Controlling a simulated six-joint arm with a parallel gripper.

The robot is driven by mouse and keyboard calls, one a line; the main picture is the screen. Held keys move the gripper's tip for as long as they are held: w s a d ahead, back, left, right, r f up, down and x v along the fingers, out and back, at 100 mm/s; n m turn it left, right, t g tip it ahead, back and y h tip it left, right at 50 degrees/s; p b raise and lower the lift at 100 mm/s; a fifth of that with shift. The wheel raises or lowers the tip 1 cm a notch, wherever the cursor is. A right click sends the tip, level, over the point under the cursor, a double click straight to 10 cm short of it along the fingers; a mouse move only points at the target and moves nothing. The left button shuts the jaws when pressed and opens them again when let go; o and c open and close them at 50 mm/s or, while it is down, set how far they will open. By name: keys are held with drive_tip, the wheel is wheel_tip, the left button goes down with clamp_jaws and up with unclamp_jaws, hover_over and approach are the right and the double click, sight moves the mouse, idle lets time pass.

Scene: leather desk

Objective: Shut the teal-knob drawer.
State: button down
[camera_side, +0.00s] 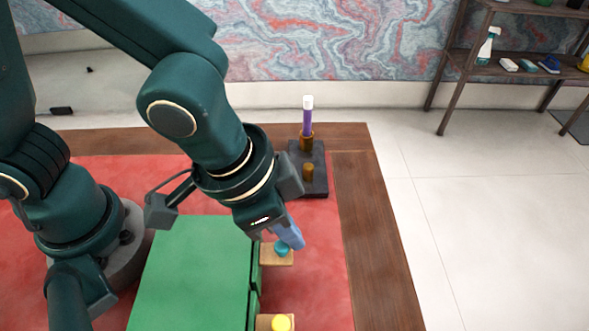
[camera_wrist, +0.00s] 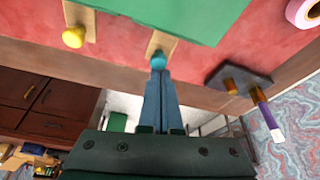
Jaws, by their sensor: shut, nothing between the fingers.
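The teal knob (camera_side: 282,249) sits on a tan wooden piece (camera_side: 288,260) that sticks out from the right side of the green cabinet (camera_side: 190,275). The same knob shows in the wrist view (camera_wrist: 158,61) at the fingertips. How far its drawer stands out is hard to tell. My gripper (camera_side: 297,243) has blue fingers, shut and empty, on the outer side of the knob. In the wrist view the closed fingers (camera_wrist: 158,78) point at the knob and overlap it; contact cannot be told for certain. The fingers partly hide the knob.
A yellow knob (camera_side: 281,322) on a similar tan piece (camera_wrist: 88,22) is nearer the front. A dark block (camera_side: 316,182) with brass pegs and a purple, white-ended rod (camera_side: 307,118) stands behind. The red mat (camera_side: 325,280) is clear to the right.

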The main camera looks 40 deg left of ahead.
drive_tip(key=w+d, duration=0.1)
drive_tip(key=w, duration=0.2)
drive_tip(key=shift+d, duration=0.4)
drive_tip(key=v, duration=1)
drive_tip(key=w+a+r+n+t, duration=0.1)
drive_tip(key=w+a+r+n, duration=0.15)
drive_tip(key=a, duration=0.25)
drive_tip(key=s+a+f+n+y, duration=0.1)
drive_tip(key=s+a+n, duration=0.1)
drive_tip(key=a, duration=0.4)
drive_tip(key=s+a+f+n+t+y, duration=0.1)
drive_tip(key=s+a+f, duration=0.1)
drive_tip(key=a, duration=0.5)
drive_tip(key=shift+s+n, duration=0.35)
drive_tip(key=shift+s, duration=0.35)
